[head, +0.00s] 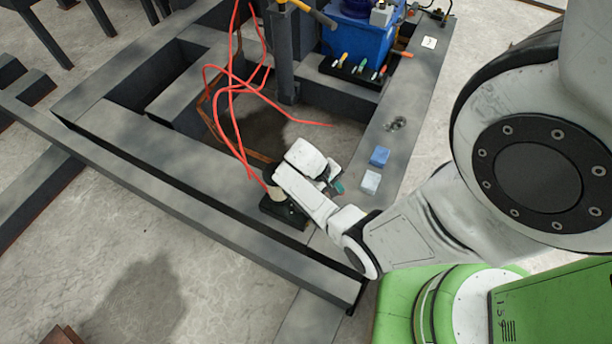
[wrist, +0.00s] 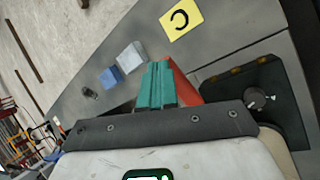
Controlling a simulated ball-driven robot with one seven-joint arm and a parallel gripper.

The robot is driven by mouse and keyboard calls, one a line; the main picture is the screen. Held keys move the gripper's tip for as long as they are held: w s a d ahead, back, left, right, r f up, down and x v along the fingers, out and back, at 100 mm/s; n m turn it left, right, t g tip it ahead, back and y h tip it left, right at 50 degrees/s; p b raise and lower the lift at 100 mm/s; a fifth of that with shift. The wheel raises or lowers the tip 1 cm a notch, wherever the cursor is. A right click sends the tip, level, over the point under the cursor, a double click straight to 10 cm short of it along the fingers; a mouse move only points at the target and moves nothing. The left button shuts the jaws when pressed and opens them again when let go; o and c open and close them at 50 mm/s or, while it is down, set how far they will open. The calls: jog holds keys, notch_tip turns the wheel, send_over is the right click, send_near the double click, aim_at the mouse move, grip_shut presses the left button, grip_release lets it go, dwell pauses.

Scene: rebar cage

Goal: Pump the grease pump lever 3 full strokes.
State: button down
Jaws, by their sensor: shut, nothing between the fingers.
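My gripper (head: 338,186), with teal fingers, is over the near part of the grey beam, well apart from that lever. In the wrist view my gripper (wrist: 158,82) is shut and empty. A red piece (wrist: 186,84) shows just behind the fingers; I cannot tell what it is or whether they touch.
A black box with a knob (wrist: 256,97) is near my gripper. Blue (head: 379,156) and pale (head: 370,182) blocks lie on the beam. Red hoses (head: 229,110) hang over the frame opening. A blue crate (head: 352,42) and a tool tray (head: 352,74) stand at the back.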

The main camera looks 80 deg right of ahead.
jog(key=shift+f, duration=0.1)
jog(key=shift+s+f+b, duration=0.3)
jog(key=shift+f+b, duration=0.05)
jog(key=shift+f, duration=0.2)
jog(key=shift+s+a+f+b, duration=0.1)
jog(key=shift+s+f+b, duration=0.1)
jog(key=shift+f+b, duration=0.35)
jog(key=shift+f, duration=0.15)
jog(key=shift+f, duration=0.15)
jog(key=d+p+v, duration=0.3)
jog(key=p+v, duration=0.4)
jog(key=v, duration=0.5)
jog(key=shift+w+r+p, duration=0.3)
jog(key=shift+r+p, duration=0.05)
dwell(0.6)
